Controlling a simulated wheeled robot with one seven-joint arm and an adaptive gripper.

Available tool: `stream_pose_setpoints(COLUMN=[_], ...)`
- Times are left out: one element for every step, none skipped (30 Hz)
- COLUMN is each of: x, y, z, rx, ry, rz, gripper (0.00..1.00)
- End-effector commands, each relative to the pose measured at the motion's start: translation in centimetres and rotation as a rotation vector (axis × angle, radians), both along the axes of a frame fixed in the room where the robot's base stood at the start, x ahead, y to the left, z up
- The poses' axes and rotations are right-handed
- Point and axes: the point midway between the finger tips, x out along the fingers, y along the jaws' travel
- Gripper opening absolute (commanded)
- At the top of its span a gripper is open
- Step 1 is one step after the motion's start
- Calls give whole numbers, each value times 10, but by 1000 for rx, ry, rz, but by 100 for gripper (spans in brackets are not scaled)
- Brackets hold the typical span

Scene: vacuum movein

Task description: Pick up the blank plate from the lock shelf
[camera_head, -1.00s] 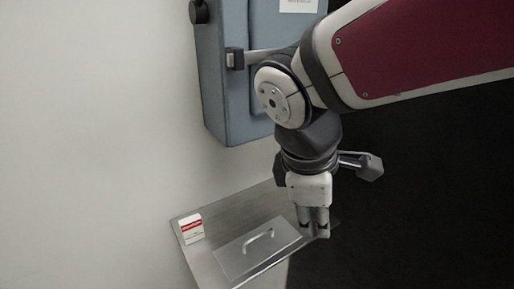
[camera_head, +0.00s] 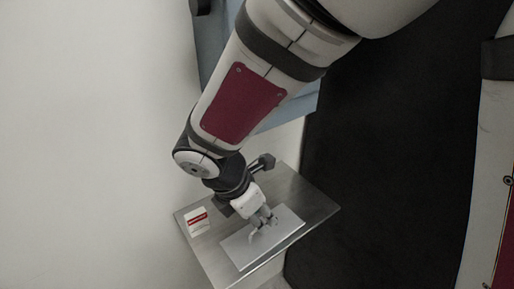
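The blank plate (camera_head: 286,229) is a flat, light grey rectangle with a small arched handle on top. It lies on the metal lock shelf (camera_head: 310,206), which is fixed at the wall. My gripper (camera_head: 265,220) points down over the middle of the plate, with its fingertips at the handle. The fingers and the handle overlap in this view, and the handle is mostly hidden. I cannot tell whether the fingers are closed on it. The plate appears to lie flat on the shelf.
A blue-grey cabinet (camera_head: 212,45) is on the wall behind my arm. The pale wall (camera_head: 90,140) is close on the left. The dark area right of the shelf looks clear.

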Motion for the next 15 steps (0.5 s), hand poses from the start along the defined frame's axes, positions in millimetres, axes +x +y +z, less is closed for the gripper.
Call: stream_pose_setpoints(x=[1,1,1,2,3,4,5,6,8,10,11,13,14,15,15], y=[-1,-1,-2,-2,-2,-3,-3,-3,-4,-4,-4,-6,-7,-9,-10], z=[-3,-4,-6,-8,-10,-14,-18,-23,-28,-33,-36,-42,-45,-47,-50], rx=[0,1,0,-1,-1,0,-1,-1,-2,-1,-2,-2,-1,-1,0], ry=[1,1,0,1,1,2,3,3,4,3,3,2,1,1,0], rz=[0,0,0,0,0,-1,0,1,-1,0,1,-1,-1,0,-1], gripper=[30,30,30,30,30,30,30,30,30,30,30,30,30,30,30])
